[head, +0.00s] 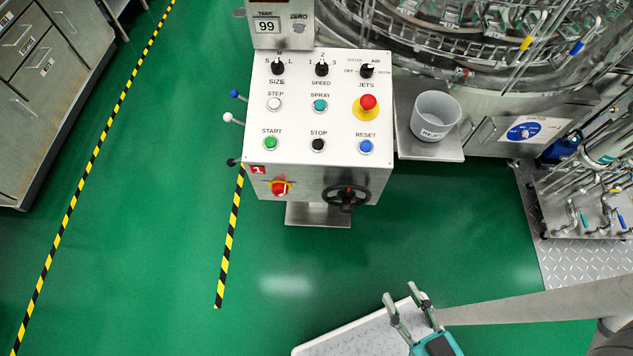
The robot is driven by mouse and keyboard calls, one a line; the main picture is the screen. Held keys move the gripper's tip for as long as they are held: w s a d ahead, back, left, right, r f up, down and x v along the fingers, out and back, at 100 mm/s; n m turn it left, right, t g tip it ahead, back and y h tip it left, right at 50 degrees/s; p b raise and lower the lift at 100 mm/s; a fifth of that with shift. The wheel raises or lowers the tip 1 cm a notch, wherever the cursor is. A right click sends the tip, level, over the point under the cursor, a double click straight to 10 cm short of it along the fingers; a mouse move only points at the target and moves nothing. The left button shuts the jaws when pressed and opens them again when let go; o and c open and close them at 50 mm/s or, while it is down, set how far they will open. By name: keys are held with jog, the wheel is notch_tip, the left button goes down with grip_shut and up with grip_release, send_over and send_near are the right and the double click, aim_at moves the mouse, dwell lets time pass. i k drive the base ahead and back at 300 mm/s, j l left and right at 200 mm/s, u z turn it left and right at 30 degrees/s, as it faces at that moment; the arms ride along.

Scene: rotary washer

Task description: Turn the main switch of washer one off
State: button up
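The control panel of washer one (320,150) stands in the upper middle of the head view, with a red tag marked 1 (258,170) on its front face. My gripper (402,293) is at the bottom right of centre, well apart from the panel. Its two fingers are spread and nothing shows between them.
A black handwheel (345,198) sits right of the switch. A red mushroom button (368,102) and several knobs and buttons are on the panel top. Levers (233,118) stick out at its left. A grey bucket (436,113) stands at right. Green floor (180,270) is clear in front.

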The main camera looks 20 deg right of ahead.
aim_at(278, 189)
jog(key=i+j+u, duration=0.1)
jog(key=j+u, duration=0.15)
jog(key=i+j+u, duration=0.15)
jog(key=j+u, duration=0.15)
jog(key=j, duration=0.15)
jog(key=i+j+u, duration=0.25)
jog(key=k+j, duration=0.05)
